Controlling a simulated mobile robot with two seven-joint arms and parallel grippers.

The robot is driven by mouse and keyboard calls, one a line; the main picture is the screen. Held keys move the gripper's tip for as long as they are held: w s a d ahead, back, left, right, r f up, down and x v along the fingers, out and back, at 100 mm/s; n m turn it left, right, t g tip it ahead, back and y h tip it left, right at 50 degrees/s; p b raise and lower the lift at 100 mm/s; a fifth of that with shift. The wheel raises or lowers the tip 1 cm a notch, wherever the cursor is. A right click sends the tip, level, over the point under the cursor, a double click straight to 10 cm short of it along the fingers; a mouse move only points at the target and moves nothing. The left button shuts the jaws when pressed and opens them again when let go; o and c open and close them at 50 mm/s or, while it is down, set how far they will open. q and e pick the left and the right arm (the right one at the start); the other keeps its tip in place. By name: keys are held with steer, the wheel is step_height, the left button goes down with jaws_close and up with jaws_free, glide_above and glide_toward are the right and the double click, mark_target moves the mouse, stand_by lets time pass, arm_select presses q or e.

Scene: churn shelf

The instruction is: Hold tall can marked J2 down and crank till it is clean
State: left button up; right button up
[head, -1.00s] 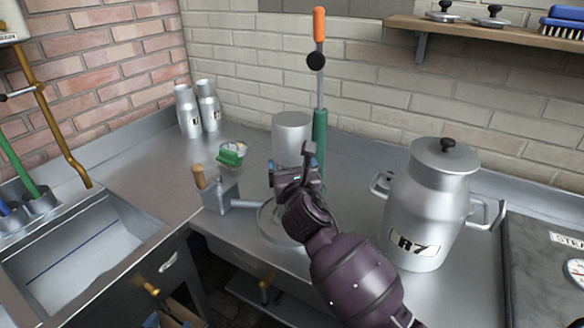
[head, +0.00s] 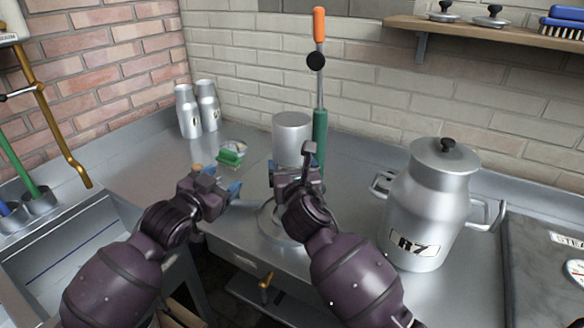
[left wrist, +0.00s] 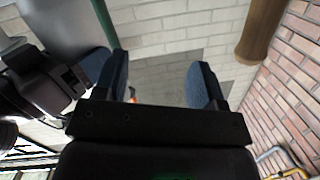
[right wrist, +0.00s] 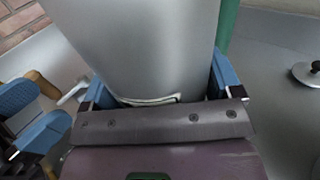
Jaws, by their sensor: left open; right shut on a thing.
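A tall plain metal can (head: 292,128) stands over a round metal base (head: 268,222) on the counter. My right gripper (head: 296,176) is shut around its lower part. In the right wrist view the can (right wrist: 145,40) fills the space between the blue fingers. Its label is mostly hidden and I cannot read it. The crank's wooden knob (head: 197,168) shows just behind my left gripper (head: 216,184), which hides the crank box in the head view. My left gripper is open and empty, left of the can. In the left wrist view the wooden knob (left wrist: 262,32) is outside the fingers, to the right.
A large lidded churn marked R7 (head: 428,215) stands to the right. A green brush (head: 231,153) lies behind my left gripper. Two slim cans (head: 198,108) stand at the back corner. A green post with an orange-topped lever (head: 319,90) rises behind the can. A sink (head: 60,250) is at left.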

arm_select(q)
steer(key=w+r+g+y, duration=0.1)
steer(key=w+r+g, duration=0.1)
steer(key=w+r, duration=0.45)
steer(key=w+r+g+y, duration=0.15)
steer(key=w+r, duration=0.25)
steer(key=r, duration=0.6)
steer(key=n+g+y, duration=0.2)
steer(key=g+y, duration=0.1)
steer(key=g, duration=0.7)
glide_above(195, 167)
steer(key=s+a+x, duration=0.1)
steer(key=x, duration=0.4)
steer(key=shift+t, duration=0.25)
steer(key=shift+s+a+f+x, duration=0.15)
steer(key=shift+s+x, duration=0.2)
steer(key=shift+x, duration=1.65)
steer(key=shift+s+a+f+x, duration=0.1)
steer(key=shift+s+x, duration=0.25)
steer(key=shift+x, duration=1.6)
steer(key=shift+s+a+x, duration=0.15)
steer(key=shift+s+x, duration=0.2)
steer(key=shift+x, duration=1.65)
steer(key=c, duration=1)
